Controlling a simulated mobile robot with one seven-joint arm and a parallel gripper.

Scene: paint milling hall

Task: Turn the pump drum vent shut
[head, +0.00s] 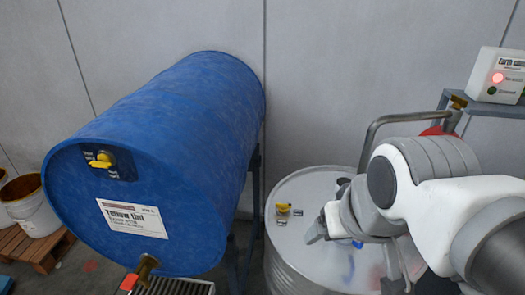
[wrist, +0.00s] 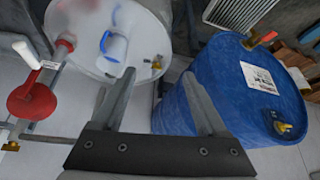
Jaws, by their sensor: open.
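The white pump drum (head: 300,185) stands upright right of the blue drum. Its small yellow vent (head: 283,209) sits on the lid near the left rim, with small label plates beside it. In the wrist view the vent (wrist: 156,64) shows between and beyond my fingertips. Its exact handle angle is too small to tell. My gripper (wrist: 157,74) is open and empty, its fingers apart and pointing toward the vent. In the head view my gripper (head: 317,230) is just right of the vent, partly hidden by my wrist. I see no contact with the vent.
A blue drum (head: 160,150) lies on a stand at left, with its own yellow vent (head: 103,160) and a brass tap (head: 146,268). A white jug with a blue handle (wrist: 115,47) stands on the pump drum. A red pump part (wrist: 32,100) is at left.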

